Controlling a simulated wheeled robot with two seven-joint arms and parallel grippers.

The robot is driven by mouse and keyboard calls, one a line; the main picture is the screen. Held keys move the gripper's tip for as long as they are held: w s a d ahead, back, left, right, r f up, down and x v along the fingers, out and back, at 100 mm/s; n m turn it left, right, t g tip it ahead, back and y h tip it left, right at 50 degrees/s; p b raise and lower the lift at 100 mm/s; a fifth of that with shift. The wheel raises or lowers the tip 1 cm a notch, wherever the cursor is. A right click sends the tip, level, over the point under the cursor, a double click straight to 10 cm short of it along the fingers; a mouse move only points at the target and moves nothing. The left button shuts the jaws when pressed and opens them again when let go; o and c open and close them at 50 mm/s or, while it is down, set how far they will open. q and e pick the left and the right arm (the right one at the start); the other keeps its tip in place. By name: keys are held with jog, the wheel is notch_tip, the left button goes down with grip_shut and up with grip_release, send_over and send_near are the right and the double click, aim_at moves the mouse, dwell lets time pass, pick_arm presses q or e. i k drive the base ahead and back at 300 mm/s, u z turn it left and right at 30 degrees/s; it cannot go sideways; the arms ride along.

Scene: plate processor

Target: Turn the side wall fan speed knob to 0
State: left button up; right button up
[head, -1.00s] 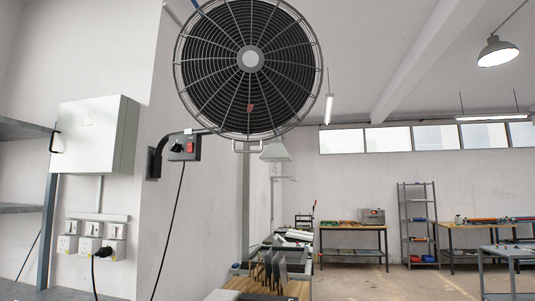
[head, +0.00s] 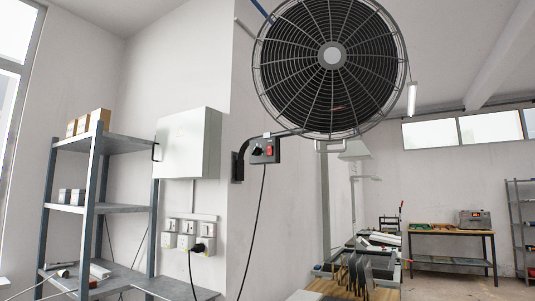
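The side wall fan (head: 332,62) is a large round black fan in a wire cage, at the top right of centre in the head view. Its small dark control box (head: 265,150) sits on the bracket arm, left of and below the cage. The box has a black speed knob (head: 257,151) on its left and a red switch (head: 270,150) on its right. The knob is too small to read its setting. Neither of my grippers shows in the head view.
A grey wall cabinet (head: 188,143) and several sockets (head: 188,240) are on the wall left of the fan. A metal shelf unit (head: 92,205) stands at the left. A bench with upright plates (head: 358,272) is below the fan. A black cable (head: 254,225) hangs from the control box.

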aim_at(256, 150)
jog(key=z, duration=0.4)
jog(key=k, duration=0.45)
jog(key=u, duration=0.2)
jog(key=i, duration=1.5)
jog(key=z, duration=0.85)
